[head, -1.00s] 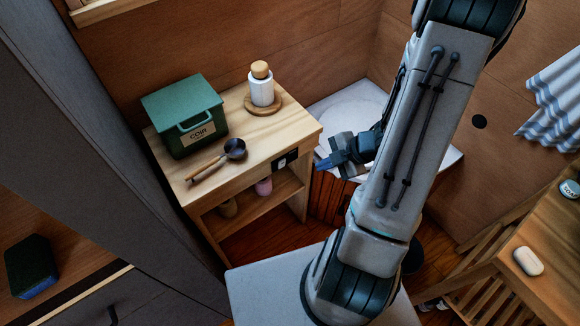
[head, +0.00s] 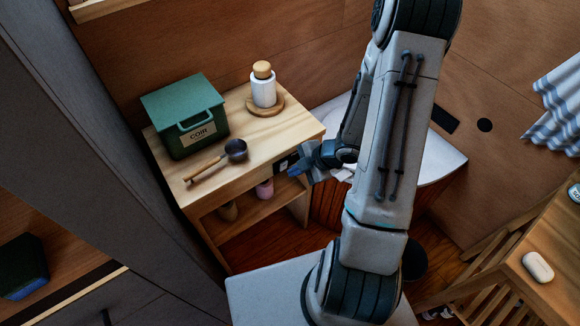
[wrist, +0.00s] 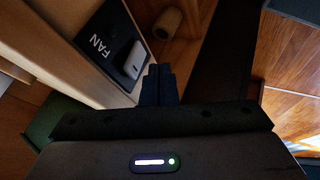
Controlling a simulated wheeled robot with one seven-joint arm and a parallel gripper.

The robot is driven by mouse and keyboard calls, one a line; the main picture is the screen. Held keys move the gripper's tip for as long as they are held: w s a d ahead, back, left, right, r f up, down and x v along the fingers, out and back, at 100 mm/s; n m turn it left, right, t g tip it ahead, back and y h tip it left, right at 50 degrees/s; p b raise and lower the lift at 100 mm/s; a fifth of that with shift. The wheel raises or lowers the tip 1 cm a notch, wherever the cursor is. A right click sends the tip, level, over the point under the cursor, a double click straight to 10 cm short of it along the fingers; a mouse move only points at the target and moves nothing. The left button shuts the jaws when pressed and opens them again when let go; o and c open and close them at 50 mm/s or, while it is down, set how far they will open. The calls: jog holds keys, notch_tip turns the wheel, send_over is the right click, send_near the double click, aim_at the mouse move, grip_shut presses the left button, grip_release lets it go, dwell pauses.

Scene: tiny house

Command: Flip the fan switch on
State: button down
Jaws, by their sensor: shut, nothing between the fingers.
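The fan switch is a black plate (wrist: 112,42) marked FAN with a white rocker (wrist: 134,59), set on the front edge of the wooden shelf table (head: 215,177). In the head view the plate (head: 283,163) is partly hidden by my gripper (head: 294,171). My gripper is shut and empty, its fingertips close to the plate's right end. In the wrist view the shut fingers (wrist: 158,84) are just beside and below the rocker. I cannot tell whether they touch it or which way the rocker is set.
On the table top are a green COIR box (head: 183,115), a dark scoop with a wooden handle (head: 236,149) and a white jar (head: 263,90) on a wooden coaster. A pink item (head: 265,188) is on the lower shelf. A white-topped unit (head: 440,160) stands right of the table.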

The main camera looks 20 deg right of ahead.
aim_at(282, 166)
jog(key=shift+w+a+r, duration=0.15)
jog(key=shift+w+a, duration=0.1)
jog(key=shift+w, duration=0.5)
jog(key=r+p, duration=0.1)
jog(key=p, duration=0.3)
jog(key=shift+w+a+g, duration=0.15)
jog(key=shift+w+g, duration=0.25)
jog(key=shift+f, duration=0.35)
jog(key=shift+r+p, duration=0.85)
jog(key=shift+p, duration=0.1)
